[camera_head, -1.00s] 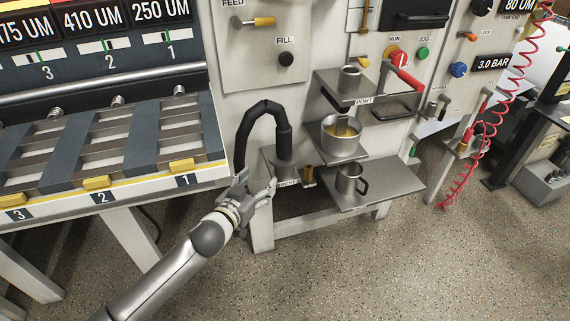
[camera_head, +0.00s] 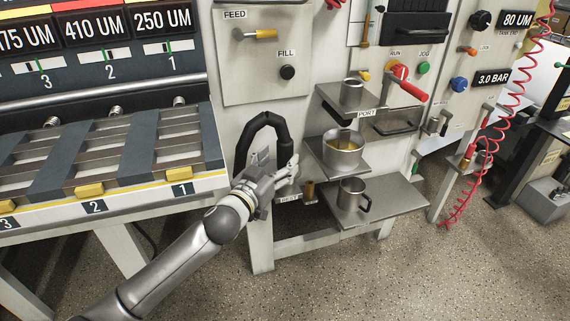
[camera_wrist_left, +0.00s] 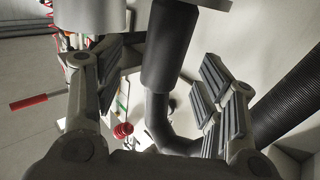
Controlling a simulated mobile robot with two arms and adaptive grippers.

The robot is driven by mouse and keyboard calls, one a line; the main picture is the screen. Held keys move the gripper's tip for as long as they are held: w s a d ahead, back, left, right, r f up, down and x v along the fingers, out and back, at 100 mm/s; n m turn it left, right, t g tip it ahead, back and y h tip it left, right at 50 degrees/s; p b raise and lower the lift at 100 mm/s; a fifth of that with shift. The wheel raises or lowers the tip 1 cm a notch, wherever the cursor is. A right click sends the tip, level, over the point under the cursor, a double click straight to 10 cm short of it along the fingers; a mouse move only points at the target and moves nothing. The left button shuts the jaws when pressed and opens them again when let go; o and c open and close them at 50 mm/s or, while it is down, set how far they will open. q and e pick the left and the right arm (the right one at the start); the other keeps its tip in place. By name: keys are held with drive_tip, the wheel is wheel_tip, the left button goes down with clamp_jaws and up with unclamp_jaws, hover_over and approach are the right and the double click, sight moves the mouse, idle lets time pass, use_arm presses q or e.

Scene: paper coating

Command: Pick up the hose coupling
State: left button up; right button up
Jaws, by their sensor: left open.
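The hose coupling (camera_head: 286,149) is a black upright cylinder at the end of a looped black hose (camera_head: 245,137), beside the machine's front panel. My left gripper (camera_head: 276,164) is at the coupling and hides its lower part. In the left wrist view, the dark coupling (camera_wrist_left: 171,45) stands between the two open finger pads, with gaps visible on both sides. The fingers are not closed on it. My right gripper is in neither view.
To the right are stepped metal shelves with a cup (camera_head: 352,92), a pot (camera_head: 342,150) and a mug (camera_head: 351,196). A small brass cylinder (camera_head: 309,190) stands close to my gripper. The slatted coating bench (camera_head: 120,160) is on the left.

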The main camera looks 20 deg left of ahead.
sight(281, 156)
use_arm(q)
drive_tip(key=shift+w+d+f+b, duration=0.1)
drive_tip(key=shift+w+d+b, duration=0.1)
drive_tip(key=shift+w, duration=1.05)
drive_tip(key=shift+w+d+b, duration=0.1)
drive_tip(key=shift+w+b, duration=0.05)
drive_tip(key=shift+w, duration=1.05)
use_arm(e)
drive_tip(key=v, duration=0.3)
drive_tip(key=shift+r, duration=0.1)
use_arm(q)
drive_tip(key=shift+c, duration=0.5)
clamp_jaws()
